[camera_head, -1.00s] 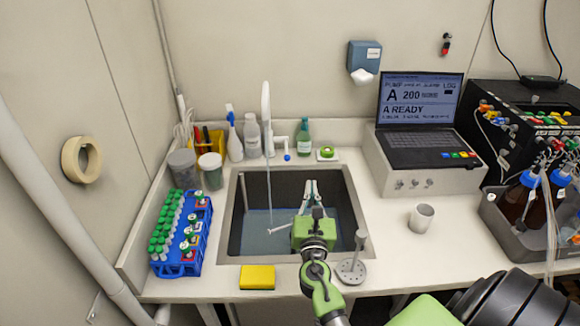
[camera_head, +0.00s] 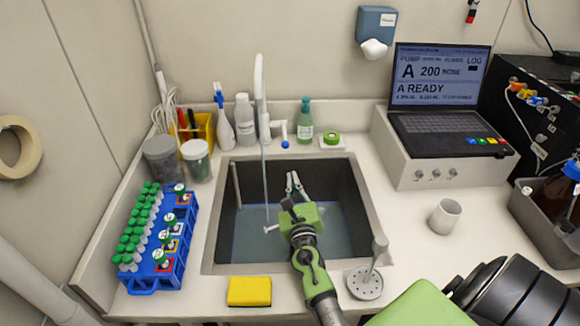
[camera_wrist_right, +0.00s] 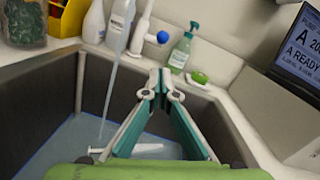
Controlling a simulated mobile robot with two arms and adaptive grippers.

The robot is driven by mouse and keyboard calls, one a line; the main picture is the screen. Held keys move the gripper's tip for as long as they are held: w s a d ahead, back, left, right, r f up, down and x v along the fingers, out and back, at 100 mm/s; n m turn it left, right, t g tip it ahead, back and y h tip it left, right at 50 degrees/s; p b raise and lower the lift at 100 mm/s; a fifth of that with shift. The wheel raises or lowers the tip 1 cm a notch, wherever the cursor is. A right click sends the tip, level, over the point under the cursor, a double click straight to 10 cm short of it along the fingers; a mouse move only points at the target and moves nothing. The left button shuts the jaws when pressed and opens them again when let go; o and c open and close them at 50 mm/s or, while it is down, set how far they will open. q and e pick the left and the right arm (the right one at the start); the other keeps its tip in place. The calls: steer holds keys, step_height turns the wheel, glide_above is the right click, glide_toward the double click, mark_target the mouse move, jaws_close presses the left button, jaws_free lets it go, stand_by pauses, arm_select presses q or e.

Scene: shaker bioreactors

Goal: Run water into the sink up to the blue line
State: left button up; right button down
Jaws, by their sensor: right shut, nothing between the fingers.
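The dark sink (camera_head: 340,180) has bluish water (camera_head: 245,238) in its bottom. A thin stream runs into it from the white tap (camera_head: 260,85), whose lever has a blue end (camera_head: 284,144). The wrist view also shows the blue end (camera_wrist_right: 163,37) and the stream. I cannot clearly tell a blue line from the water's edge. A small white T-shaped piece (camera_head: 271,229) lies in the sink. My right gripper (camera_head: 293,180) is shut and empty over the sink, in front of the tap and apart from the lever. My left gripper is out of view.
A blue tube rack (camera_head: 150,283) and lidded jars stand left of the sink. A yellow sponge (camera_head: 249,291) and a grey stand (camera_head: 365,284) sit at its front. Bottles stand behind it. A laptop (camera_head: 437,135) and a white cup (camera_head: 445,216) are to the right.

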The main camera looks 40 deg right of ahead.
steer(key=x, duration=0.9)
steer(key=shift+r, duration=0.25)
steer(key=shift+w+p, duration=0.2)
steer(key=shift+p, duration=0.1)
